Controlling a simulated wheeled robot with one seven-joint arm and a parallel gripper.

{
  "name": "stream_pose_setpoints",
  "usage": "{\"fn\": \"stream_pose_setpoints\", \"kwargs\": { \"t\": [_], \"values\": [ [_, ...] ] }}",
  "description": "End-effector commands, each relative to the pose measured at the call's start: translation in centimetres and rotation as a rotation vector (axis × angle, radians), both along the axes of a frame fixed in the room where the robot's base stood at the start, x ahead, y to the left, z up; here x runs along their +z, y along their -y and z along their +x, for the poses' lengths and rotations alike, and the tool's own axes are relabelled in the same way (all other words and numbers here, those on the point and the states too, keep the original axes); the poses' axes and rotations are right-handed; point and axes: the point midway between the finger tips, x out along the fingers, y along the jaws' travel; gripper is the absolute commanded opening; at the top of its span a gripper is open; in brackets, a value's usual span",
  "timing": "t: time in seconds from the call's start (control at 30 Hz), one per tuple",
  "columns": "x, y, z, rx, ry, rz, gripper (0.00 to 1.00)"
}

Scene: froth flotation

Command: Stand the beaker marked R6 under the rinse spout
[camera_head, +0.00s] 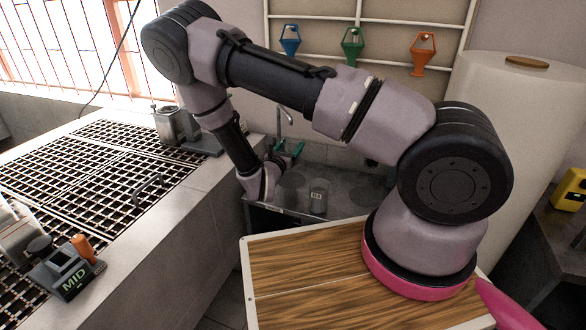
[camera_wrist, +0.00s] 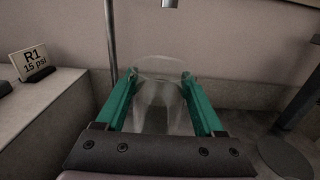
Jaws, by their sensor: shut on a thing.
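My gripper (camera_wrist: 160,78) has green fingers, shut on a clear beaker (camera_wrist: 160,95) that stands upright between them in the wrist view. No mark can be read on the held beaker. A metal spout tip (camera_wrist: 170,3) shows at the top edge of the wrist view, beyond and above the beaker. In the head view my gripper (camera_head: 288,152) is at the back of the dark bench, close to the thin metal rinse spout (camera_head: 284,117); the held beaker is hard to make out there.
A small labelled vessel (camera_head: 318,201) stands on the dark bench (camera_head: 345,207), right of my arm. A thin upright pole (camera_wrist: 110,35) rises left of the beaker. A dark round-based stand (camera_wrist: 285,155) is at right.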

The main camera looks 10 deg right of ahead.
Motion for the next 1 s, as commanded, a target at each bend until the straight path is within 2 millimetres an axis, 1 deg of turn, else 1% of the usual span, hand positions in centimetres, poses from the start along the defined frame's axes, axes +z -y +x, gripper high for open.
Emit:
{"fn": "stream_pose_setpoints", "kwargs": {
  "t": [0.03,0.1,0.37,0.53,0.9,0.93,0.97,1.0],
  "values": [
    [-1.1,0.1,0.0,0.000,-0.002,-0.002,0.05],
    [-2.2,0.1,0.0,-0.001,-0.002,-0.001,0.05],
    [-4.4,0.0,0.0,-0.001,-0.001,0.000,0.05],
    [-6.8,0.1,0.0,-0.002,-0.001,0.001,0.05],
    [-7.3,0.0,0.0,-0.001,0.000,0.000,0.05],
    [-7.4,0.0,0.0,-0.001,0.000,0.000,0.74],
    [-7.3,0.0,0.0,-0.001,0.000,0.000,0.85],
    [-7.3,0.0,0.0,-0.001,0.000,0.000,1.00]
  ]
}}
